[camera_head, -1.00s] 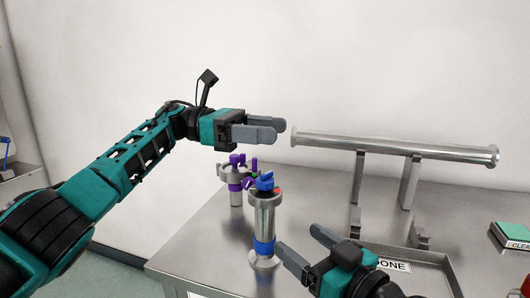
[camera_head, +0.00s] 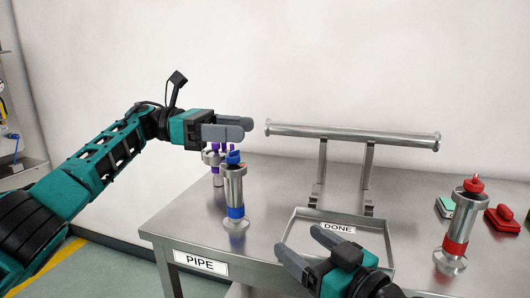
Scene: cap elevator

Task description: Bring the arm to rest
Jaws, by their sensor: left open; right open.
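My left arm (camera_head: 115,155) reaches in from the left, and its gripper (camera_head: 250,128) is open and empty, raised above the back left of the table. My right gripper (camera_head: 300,245) is open and empty in the lower middle, over the near left part of the DONE tray. A steel cylinder with a blue cap and blue band (camera_head: 234,190) stands upright below my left gripper. A purple-marked fitting (camera_head: 217,172) stands behind it, partly hidden by that cylinder.
The steel table (camera_head: 185,222) bears a PIPE label. A horizontal pipe (camera_head: 350,136) rests on two stands at the back. The DONE tray (camera_head: 382,238) lies in front of it. A red-capped cylinder (camera_head: 456,225), a green block (camera_head: 445,206) and a red block (camera_head: 502,217) are at right.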

